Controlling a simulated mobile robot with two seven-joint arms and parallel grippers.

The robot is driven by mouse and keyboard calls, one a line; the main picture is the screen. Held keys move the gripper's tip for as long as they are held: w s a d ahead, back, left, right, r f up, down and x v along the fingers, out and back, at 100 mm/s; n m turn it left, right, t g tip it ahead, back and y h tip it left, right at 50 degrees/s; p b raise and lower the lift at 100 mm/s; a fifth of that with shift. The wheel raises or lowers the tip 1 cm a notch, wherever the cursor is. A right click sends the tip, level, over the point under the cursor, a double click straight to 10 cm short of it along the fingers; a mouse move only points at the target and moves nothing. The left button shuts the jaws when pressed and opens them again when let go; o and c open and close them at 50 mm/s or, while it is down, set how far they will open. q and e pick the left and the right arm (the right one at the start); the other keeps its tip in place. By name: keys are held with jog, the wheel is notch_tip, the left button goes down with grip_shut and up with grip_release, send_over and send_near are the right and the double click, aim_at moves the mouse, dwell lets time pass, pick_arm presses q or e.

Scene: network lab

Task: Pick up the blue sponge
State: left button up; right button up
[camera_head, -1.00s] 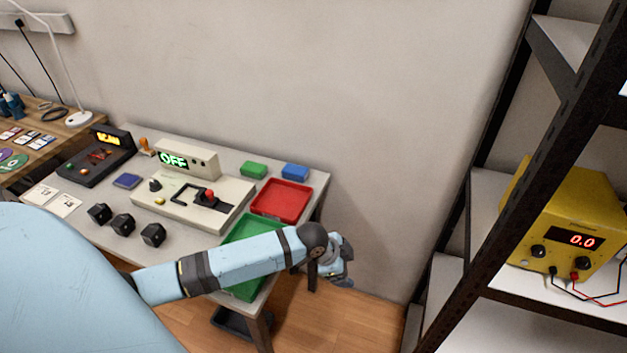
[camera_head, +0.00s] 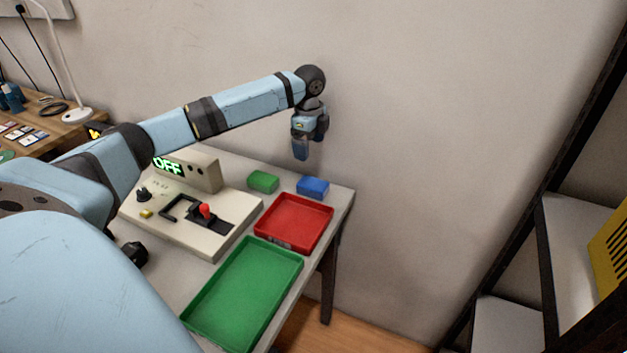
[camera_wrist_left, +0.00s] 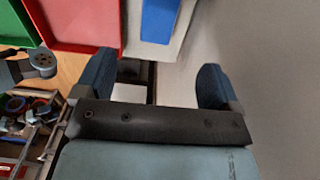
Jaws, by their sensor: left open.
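The blue sponge (camera_head: 313,187) lies on the back right corner of the table, just behind the red tray. It also shows at the top of the left wrist view (camera_wrist_left: 159,20), cut off by the picture's edge. My left gripper (camera_head: 300,150) hangs pointing down above the sponge, a little to its left in the head view, and apart from it. Its two fingers are spread in the left wrist view (camera_wrist_left: 157,88) with nothing between them. My right gripper is not in view.
A green sponge (camera_head: 263,182) lies left of the blue one. The red tray (camera_head: 327,213) and green tray (camera_head: 297,270) are in front. A control box with a red-knobbed lever (camera_head: 227,242) stands left. The wall (camera_head: 420,130) is behind, a shelf rack (camera_head: 565,290) at right.

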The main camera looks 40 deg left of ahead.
pick_arm(q)
jog(key=b, duration=0.2)
send_over(310, 182)
notch_tip(310, 182, down, 8)
jog(key=shift+a+r, duration=0.1)
jog(key=shift+f+b, duration=0.65)
jog(key=shift+f, duration=2.25)
jog(key=c, duration=1)
